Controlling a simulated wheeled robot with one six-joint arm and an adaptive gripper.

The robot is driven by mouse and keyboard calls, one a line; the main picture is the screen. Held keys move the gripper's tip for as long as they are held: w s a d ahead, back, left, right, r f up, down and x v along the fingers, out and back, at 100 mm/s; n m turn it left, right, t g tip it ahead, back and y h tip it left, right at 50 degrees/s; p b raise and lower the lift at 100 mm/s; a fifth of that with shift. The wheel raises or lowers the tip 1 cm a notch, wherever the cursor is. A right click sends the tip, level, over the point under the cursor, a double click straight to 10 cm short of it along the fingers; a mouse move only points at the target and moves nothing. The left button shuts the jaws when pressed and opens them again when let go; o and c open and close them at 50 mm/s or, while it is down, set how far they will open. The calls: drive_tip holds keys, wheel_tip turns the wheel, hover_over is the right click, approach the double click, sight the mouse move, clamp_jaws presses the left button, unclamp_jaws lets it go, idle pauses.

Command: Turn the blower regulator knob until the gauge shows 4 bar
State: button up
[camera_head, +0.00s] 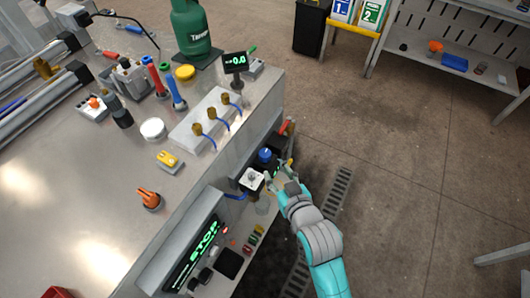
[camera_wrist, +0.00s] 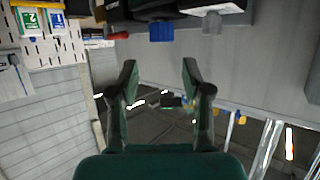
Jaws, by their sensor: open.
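A blue knob (camera_head: 265,154) sits on a dark fitting at the side of the workbench, and I take it for the regulator knob. It also shows at the top of the wrist view (camera_wrist: 161,32), ahead of my fingers and apart from them. A white square unit (camera_head: 251,179) with a round grey top is beside it; I cannot tell whether it is the gauge, and no pressure reading is legible. My gripper (camera_head: 278,174) is open and empty close to the knob. In the wrist view its two fingers (camera_wrist: 159,72) stand apart with nothing between them.
The workbench (camera_head: 80,215) fills the left, with a green gas cylinder (camera_head: 190,28) and a small display (camera_head: 235,62) on it. A panel reading STOP (camera_head: 197,250) is on the near side. The floor (camera_head: 420,170) at right is open.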

sight(266, 155)
drive_tip(key=x, duration=1.1)
drive_tip(key=shift+w+a+r, duration=0.1)
drive_tip(key=shift+w+a, duration=0.05)
drive_tip(key=shift+c, duration=0.3)
drive_tip(key=c, duration=0.8)
drive_tip(key=shift+c, duration=0.2)
